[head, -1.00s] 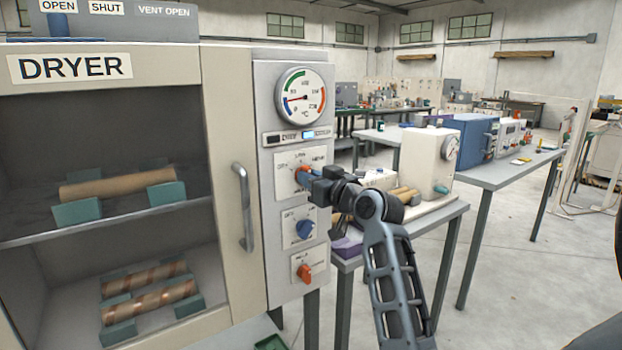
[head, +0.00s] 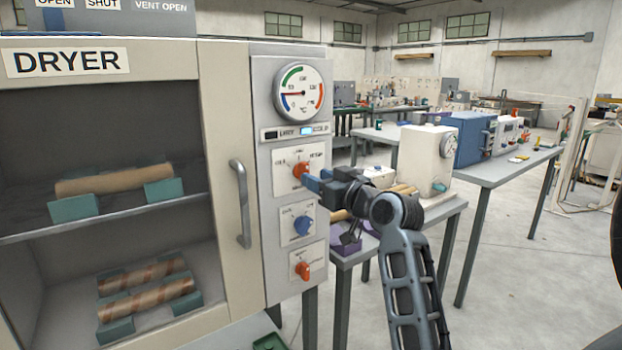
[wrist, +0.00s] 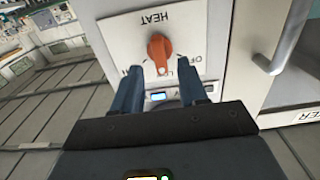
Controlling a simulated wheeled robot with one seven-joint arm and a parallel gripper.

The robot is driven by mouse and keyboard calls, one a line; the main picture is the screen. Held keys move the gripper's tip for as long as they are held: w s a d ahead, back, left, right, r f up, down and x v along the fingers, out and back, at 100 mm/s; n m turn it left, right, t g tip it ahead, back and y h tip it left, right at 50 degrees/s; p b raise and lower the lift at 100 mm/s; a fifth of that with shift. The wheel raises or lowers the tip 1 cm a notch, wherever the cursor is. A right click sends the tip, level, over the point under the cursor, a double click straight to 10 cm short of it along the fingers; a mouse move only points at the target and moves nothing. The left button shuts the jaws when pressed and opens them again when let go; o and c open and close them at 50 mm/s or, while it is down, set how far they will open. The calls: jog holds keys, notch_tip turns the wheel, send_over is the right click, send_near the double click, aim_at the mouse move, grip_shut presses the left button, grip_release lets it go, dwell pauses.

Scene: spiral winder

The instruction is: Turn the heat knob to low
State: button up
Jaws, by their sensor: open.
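The heat knob (head: 300,170) is orange and sits on the top white plate of the dryer's control panel. In the wrist view the heat knob (wrist: 159,52) appears upside down under the word HEAT, its narrow end toward the lower edge of the plate. The right finger partly covers the lettering there, so I cannot tell the exact setting. My gripper (head: 314,183) is open and empty, just right of the knob and in front of the panel. In the wrist view my gripper (wrist: 160,75) has its fingers apart, the knob visible beyond the gap between them.
A blue knob (head: 302,225) and another orange knob (head: 302,269) sit below on the panel. The dryer door handle (head: 241,204) stands out to the left. A gauge (head: 299,92) is above. A table (head: 445,208) with equipment stands to the right.

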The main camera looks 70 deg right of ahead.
jog(key=v, duration=0.3)
jog(key=shift+s+a, duration=0.2)
dwell(0.4)
jog(key=s+a+f+n+y, duration=0.1)
jog(key=s+a+f+y, duration=0.2)
jog(key=a+f, duration=1.6)
jog(key=s+a+n+y, duration=0.5)
jog(key=s+a+y, duration=0.1)
jog(key=s+a, duration=1.2)
jog(key=shift+s+a+r+g, duration=0.3)
jog(key=shift+s+a+r, duration=0.05)
jog(key=shift+a, duration=0.65)
